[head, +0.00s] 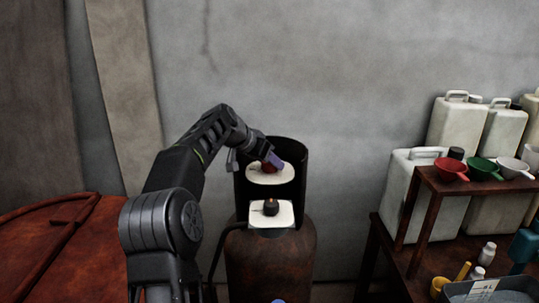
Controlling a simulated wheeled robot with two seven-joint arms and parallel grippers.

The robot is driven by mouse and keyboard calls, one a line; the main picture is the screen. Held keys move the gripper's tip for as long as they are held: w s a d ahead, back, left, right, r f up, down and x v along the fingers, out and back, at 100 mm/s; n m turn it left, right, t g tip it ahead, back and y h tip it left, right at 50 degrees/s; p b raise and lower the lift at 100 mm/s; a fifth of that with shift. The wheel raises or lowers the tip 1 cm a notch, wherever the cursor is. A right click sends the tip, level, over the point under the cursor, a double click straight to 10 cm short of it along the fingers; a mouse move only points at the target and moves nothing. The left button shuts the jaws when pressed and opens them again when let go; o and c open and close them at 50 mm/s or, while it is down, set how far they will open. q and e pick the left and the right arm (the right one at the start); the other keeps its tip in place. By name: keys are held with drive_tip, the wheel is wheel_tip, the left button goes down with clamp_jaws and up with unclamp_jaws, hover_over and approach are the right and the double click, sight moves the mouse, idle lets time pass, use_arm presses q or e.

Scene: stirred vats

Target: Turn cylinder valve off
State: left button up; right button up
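A rusty brown gas cylinder (270,262) stands against the wall, with a dark open collar (290,149) around its top. Inside the collar is a red valve knob (268,168) over a white plate (270,177). Below it a dark round knob (271,207) sits in front of a second white plate (287,214). My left gripper (268,156) reaches over the collar's left rim, with a purple fingertip at the red knob. The gripper partly hides the knob, and I cannot tell whether it touches or grips it. My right gripper is not in view.
A rusty red vat lid (60,250) lies at lower left. At right, a brown wooden shelf (450,184) holds red, green and white funnels, with pale jerrycans (457,127) behind it. Small bottles and a grey tray (490,288) are at lower right.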

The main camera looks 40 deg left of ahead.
use_arm(q)
drive_tip(key=shift+a+r+m+h+p, duration=0.1)
drive_tip(key=shift+r+m+h+p, duration=0.05)
drive_tip(key=shift+m+h+p, duration=1.15)
drive_tip(key=shift+m+p, duration=0.35)
drive_tip(key=shift+m, duration=0.05)
drive_tip(key=shift+f, duration=0.2)
drive_tip(key=o, duration=1.4)
drive_tip(key=shift+c, duration=0.2)
